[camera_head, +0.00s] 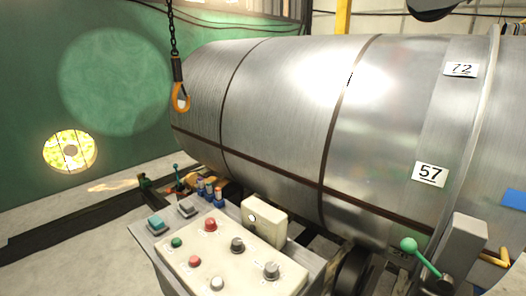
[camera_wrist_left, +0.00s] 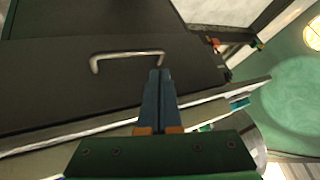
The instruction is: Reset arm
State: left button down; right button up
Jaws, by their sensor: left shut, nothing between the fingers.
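My left gripper (camera_wrist_left: 160,74) shows in the left wrist view, its two dark blue fingers side by side, shut and empty. Its tips are close to a metal bar handle (camera_wrist_left: 125,54) on a dark panel (camera_wrist_left: 60,70) in that picture; I cannot tell whether they touch. Neither gripper shows in the head view, and my right gripper is in no view.
A beige control console (camera_head: 195,262) with several buttons and knobs stands low in front. A large metal cylinder (camera_head: 285,110) lies behind it. An orange hook (camera_head: 180,100) hangs on a chain at the left. A green-knobbed lever (camera_head: 409,244) stands at the right.

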pick_arm(q)
jog(key=s+f+n+g, duration=0.2)
jog(key=s+f+g, duration=0.1)
jog(key=s+f, duration=1.2)
jog(key=s+d+f+g, duration=0.1)
jog(key=s+d+f, duration=0.1)
jog(key=s, duration=0.5)
jog(key=s+d+f+g, duration=0.1)
jog(key=s+d+f, duration=0.2)
jog(key=s+f, duration=0.2)
jog(key=s+d+f+g, duration=0.2)
jog(key=s+f, duration=0.2)
jog(key=s, duration=0.5)
jog(key=shift+d+n, duration=0.3)
jog(key=shift+d, duration=0.1)
